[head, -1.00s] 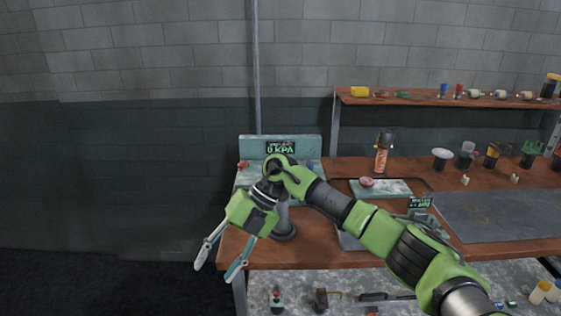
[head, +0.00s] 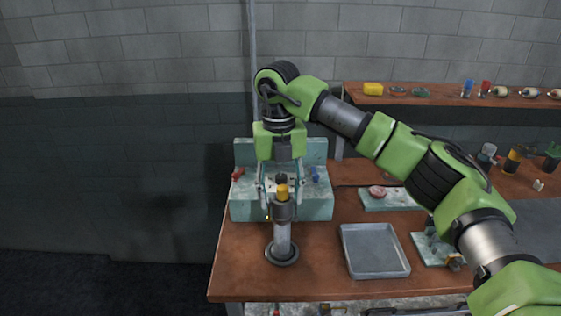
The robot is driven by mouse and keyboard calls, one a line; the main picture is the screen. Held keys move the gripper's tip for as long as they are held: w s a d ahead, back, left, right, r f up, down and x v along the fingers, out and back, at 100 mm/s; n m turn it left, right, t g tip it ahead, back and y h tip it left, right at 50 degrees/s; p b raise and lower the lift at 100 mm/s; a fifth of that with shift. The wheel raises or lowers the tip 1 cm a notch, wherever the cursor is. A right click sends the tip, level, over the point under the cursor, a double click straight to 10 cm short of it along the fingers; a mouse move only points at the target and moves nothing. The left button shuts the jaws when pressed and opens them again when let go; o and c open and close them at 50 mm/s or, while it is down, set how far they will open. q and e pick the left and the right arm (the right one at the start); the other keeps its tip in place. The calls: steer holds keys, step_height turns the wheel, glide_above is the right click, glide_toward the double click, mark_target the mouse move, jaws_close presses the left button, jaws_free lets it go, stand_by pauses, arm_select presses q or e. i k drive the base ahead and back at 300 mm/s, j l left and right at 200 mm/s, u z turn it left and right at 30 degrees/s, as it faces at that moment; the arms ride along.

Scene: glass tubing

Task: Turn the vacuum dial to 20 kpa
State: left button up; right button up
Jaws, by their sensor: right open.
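The teal vacuum station (head: 245,208) stands at the left end of the workbench. A small dark round knob (head: 281,178), probably the vacuum dial, shows on its front between my fingers. My right gripper (head: 281,188) points down in front of the station. Its fingers are open, one on each side of the knob; I cannot tell whether they touch it. My wrist hides the station's display, so no kPa reading shows. My left gripper is not in view.
A pink item sits on a teal plate (head: 393,200) behind the tray. A shelf (head: 430,97) runs along the back right.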

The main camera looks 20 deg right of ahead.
mark_target(280, 178)
steer(key=i+l, duration=0.2)
steer(key=i, duration=0.25)
steer(key=i+l, duration=0.15)
steer(key=i, duration=0.3)
